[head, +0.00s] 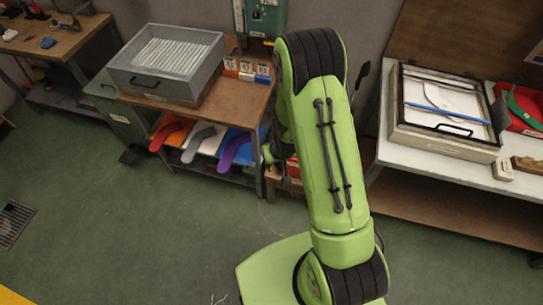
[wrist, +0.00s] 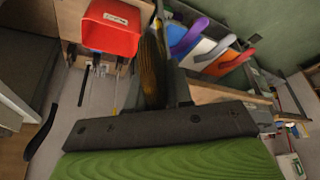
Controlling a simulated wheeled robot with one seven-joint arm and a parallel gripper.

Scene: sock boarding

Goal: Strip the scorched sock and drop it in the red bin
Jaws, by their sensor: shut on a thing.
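In the wrist view, my gripper (wrist: 167,92) is shut on a thin yellow-brown and black piece (wrist: 152,68), seen nearly edge-on, which looks like the scorched sock. I cannot tell whether a board is inside it. The red bin (wrist: 110,28) with a pale label is at the upper left of the wrist view, left of the held piece and apart from it. In the head view my arm hides the gripper and the held piece. A little red (head: 293,166) shows beside my arm there, perhaps the bin.
A grey box (head: 165,65) with white rods stands on that table. A white table (head: 425,160) at right holds a framed tray (head: 445,140). Open floor lies in front.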

